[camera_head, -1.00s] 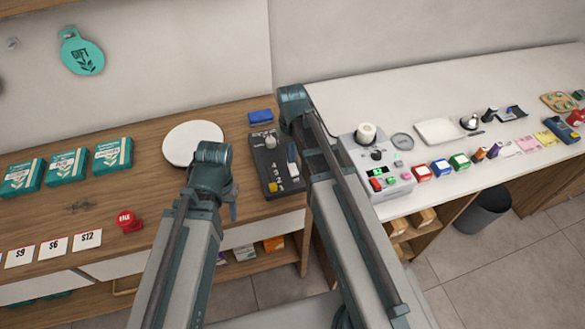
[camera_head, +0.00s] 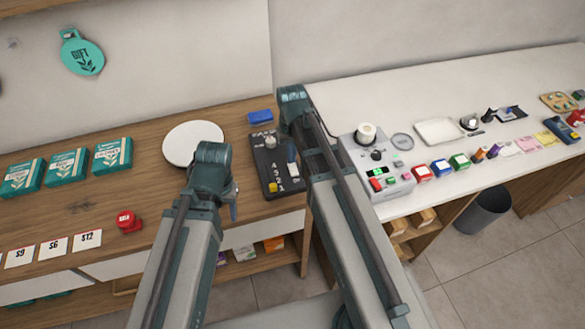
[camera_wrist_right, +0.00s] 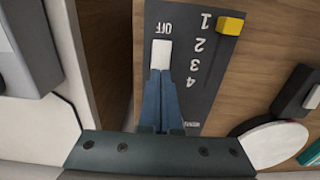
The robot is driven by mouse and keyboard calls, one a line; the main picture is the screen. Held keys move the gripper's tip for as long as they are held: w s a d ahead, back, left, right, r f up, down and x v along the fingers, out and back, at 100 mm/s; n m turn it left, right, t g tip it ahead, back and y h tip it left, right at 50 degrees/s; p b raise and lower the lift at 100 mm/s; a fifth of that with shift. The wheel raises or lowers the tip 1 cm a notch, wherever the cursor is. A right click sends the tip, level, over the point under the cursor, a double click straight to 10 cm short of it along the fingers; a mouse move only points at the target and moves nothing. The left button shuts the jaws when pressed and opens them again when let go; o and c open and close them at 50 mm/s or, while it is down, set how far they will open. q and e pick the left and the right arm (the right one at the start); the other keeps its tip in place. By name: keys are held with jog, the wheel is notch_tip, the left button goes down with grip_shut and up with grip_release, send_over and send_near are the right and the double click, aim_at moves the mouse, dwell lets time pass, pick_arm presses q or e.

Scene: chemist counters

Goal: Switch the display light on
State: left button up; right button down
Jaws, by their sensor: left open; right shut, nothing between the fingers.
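The dark control panel (camera_head: 268,158) lies on the wooden counter. In the right wrist view, the panel (camera_wrist_right: 215,75) reads OFF and has numbers 1 to 4, upside down. A yellow slider (camera_wrist_right: 231,26) sits beside the 1, and a white switch (camera_wrist_right: 161,54) is just below OFF. My right gripper (camera_wrist_right: 161,76) is shut and empty, its blue fingertips at the white switch; whether they touch is unclear. It also shows over the panel in the head view (camera_head: 292,171). My left gripper (camera_head: 234,208) is mostly hidden behind its arm, left of the panel, away from it.
A white round plate (camera_head: 190,142) and blue block (camera_head: 260,117) lie near the panel. A grey device (camera_head: 362,150) with coloured buttons stands on the white counter at right. A red button (camera_head: 127,221) and teal boxes (camera_head: 65,168) are at left.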

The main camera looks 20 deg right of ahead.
pick_arm(q)
jog(key=shift+f+b, duration=0.9)
pick_arm(e)
jog(key=shift+f, duration=0.9)
pick_arm(q)
jog(key=shift+r, duration=0.1)
pick_arm(e)
notch_tip(320, 180, up, 7)
jog(key=p, duration=0.7)
pick_arm(q)
notch_tip(320, 180, up, 7)
